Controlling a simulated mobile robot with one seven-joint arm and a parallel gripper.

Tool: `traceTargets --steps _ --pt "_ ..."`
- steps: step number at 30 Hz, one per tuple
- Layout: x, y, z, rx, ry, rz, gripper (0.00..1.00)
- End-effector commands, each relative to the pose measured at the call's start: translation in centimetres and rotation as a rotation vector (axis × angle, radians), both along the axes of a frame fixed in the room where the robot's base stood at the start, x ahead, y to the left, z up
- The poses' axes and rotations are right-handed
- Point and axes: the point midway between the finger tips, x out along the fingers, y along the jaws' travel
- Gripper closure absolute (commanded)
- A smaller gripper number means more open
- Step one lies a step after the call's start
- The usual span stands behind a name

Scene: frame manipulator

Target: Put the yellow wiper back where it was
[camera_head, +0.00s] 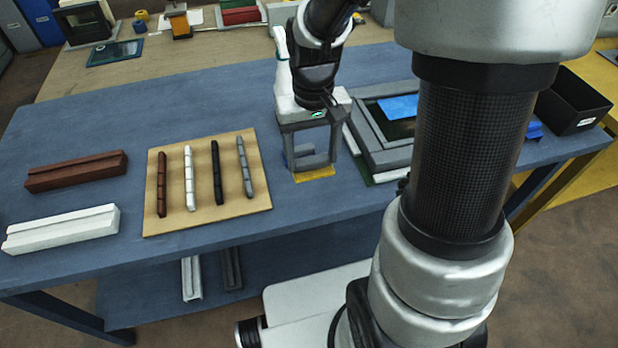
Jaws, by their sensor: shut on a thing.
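The yellow wiper (314,174) is at the lower end of my gripper (310,163), on or just above the blue table. Its yellow part shows as a flat strip below the fingers. A blue-grey part shows between the fingers, perhaps the wiper's handle. My gripper points down and is shut on the wiper. I cannot tell whether the wiper touches the tabletop.
A tan board (208,210) with several coloured sticks lies left of my gripper. A brown bar (76,171) and a white bar (60,229) lie further left. A grey frame (368,152) stands close on the right. A black bin (572,103) is at far right.

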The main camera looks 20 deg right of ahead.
Motion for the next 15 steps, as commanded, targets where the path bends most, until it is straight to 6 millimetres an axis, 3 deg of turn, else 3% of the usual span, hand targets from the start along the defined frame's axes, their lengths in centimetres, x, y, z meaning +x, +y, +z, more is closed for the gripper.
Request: traceTargets --steps 3,15 --pt "-0.2 0.0 -2.7 0.0 0.008 0.0 0.66" --pt "-0.1 0.0 -7.1 0.0 0.005 0.0 0.66"
